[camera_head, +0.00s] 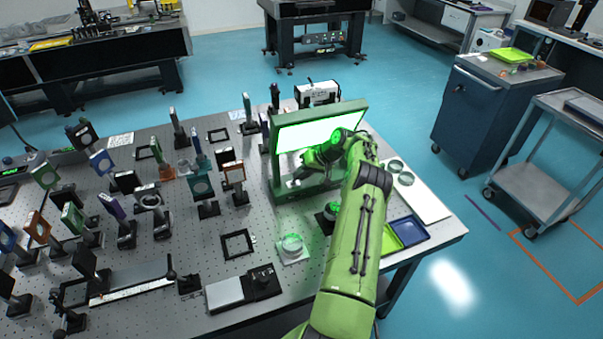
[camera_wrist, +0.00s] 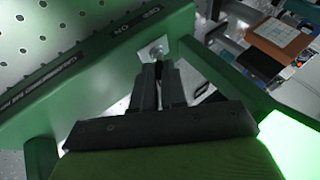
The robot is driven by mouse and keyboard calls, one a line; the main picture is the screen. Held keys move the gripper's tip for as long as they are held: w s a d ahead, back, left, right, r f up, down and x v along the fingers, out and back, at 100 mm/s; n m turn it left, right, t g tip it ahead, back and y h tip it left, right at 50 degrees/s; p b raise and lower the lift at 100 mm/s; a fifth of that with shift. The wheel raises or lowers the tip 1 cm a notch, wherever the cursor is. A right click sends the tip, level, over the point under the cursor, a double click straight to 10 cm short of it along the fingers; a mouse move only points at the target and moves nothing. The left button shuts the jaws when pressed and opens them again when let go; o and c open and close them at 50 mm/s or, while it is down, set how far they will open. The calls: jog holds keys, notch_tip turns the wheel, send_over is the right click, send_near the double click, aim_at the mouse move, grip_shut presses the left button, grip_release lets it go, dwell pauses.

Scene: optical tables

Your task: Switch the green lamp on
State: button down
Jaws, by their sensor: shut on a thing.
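The green lamp (camera_head: 276,160) stands on the optical table, and its wide panel (camera_head: 305,130) glows bright white-green. In the wrist view its green frame (camera_wrist: 95,75) carries printed lettering, including ON, and the lit panel (camera_wrist: 290,150) shows at the lower right. A small silver switch (camera_wrist: 152,50) sits on the frame at my fingertips. My gripper (camera_wrist: 160,72) is shut on the switch; the fingers partly hide it, so its exact position is unclear.
Several optical mounts (camera_head: 202,187) crowd the table left of the lamp. A round glass piece (camera_head: 292,245) on a white base stands in front. A blue cabinet (camera_head: 480,110) stands beyond.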

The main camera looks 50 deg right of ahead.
jog(key=c, duration=1.5)
grip_release()
jog(key=shift+o, duration=0.2)
jog(key=v, duration=1.5)
jog(key=shift+s+r+p, duration=0.2)
jog(key=shift+r+p, duration=0.1)
jog(key=shift+p, duration=0.15)
jog(key=shift+d, duration=0.15)
